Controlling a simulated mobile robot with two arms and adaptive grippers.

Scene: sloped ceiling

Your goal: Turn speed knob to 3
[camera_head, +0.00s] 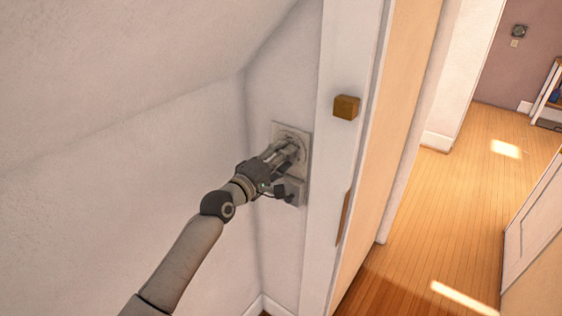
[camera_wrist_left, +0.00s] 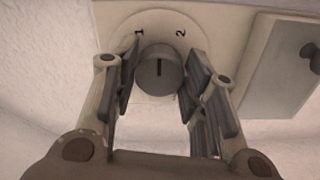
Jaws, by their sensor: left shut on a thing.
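The speed knob (camera_wrist_left: 160,80) is a round grey knob with a short dark line on its face. The line stands about vertical in the left wrist view, between the marks 1 and 2 on the pale dial behind it. My left gripper (camera_wrist_left: 160,66) is shut on the knob, one finger on each side. In the head view the left gripper (camera_head: 291,149) reaches the upper part of the wall plate (camera_head: 303,165) and mostly hides the knob. My right gripper is not in view.
A pale block with a dark part (camera_wrist_left: 285,75) sits beside the dial, right of my fingers. A white door frame (camera_head: 345,60) with a wooden block (camera_head: 346,107) stands right of the plate. The sloped ceiling (camera_head: 120,70) hangs above left; open wooden floor (camera_head: 450,210) lies right.

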